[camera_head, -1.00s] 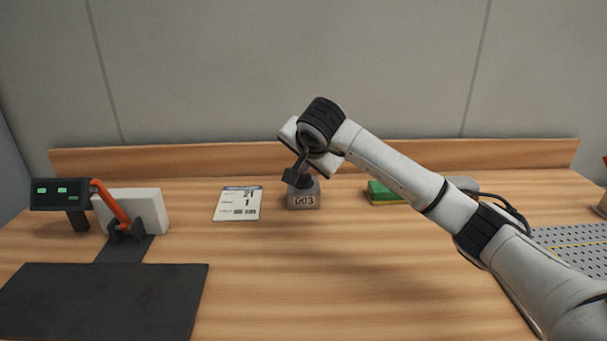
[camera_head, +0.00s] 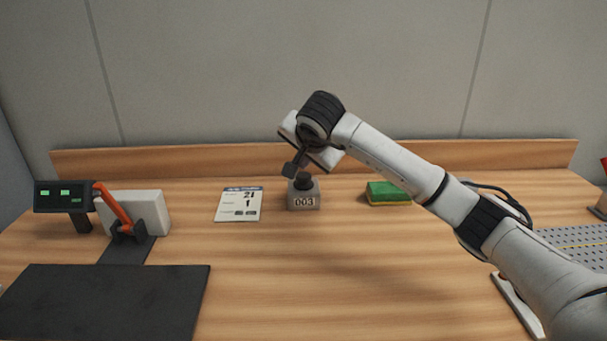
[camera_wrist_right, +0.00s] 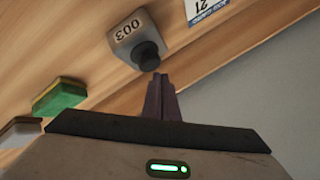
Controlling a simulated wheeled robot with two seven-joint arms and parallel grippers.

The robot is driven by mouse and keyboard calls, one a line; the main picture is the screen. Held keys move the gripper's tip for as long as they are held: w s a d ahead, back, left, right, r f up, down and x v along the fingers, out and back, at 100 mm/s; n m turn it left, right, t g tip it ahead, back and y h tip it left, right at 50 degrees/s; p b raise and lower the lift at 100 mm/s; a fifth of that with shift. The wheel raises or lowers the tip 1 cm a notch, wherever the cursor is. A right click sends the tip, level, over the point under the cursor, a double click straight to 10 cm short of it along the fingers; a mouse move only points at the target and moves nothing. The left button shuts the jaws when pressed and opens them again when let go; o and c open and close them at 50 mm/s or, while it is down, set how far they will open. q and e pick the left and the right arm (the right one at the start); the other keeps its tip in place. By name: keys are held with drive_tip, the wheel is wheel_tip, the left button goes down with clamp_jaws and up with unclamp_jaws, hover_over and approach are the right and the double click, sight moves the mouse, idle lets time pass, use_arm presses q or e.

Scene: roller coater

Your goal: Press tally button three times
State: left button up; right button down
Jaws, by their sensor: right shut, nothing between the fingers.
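The tally counter (camera_head: 304,199) is a small grey box with a dark round button (camera_head: 304,182) on top, standing on the wooden table. Its front display reads 003. My right gripper (camera_head: 290,170) is shut and empty, just above and slightly left of the button in the head view, apart from it. In the right wrist view the counter (camera_wrist_right: 128,32) and its button (camera_wrist_right: 147,56) lie just beyond the closed fingertips (camera_wrist_right: 160,78). My left gripper is not in view.
A printed card (camera_head: 239,204) lies left of the counter. A green and yellow sponge (camera_head: 388,193) lies to its right. At the left are a dark display unit (camera_head: 62,195), a white block with an orange lever (camera_head: 115,207) and a black mat (camera_head: 105,300). The middle front is clear.

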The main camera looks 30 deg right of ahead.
sight(304, 178)
drive_tip(key=shift+r+p, duration=1.95)
drive_tip(key=shift+r, duration=0.55)
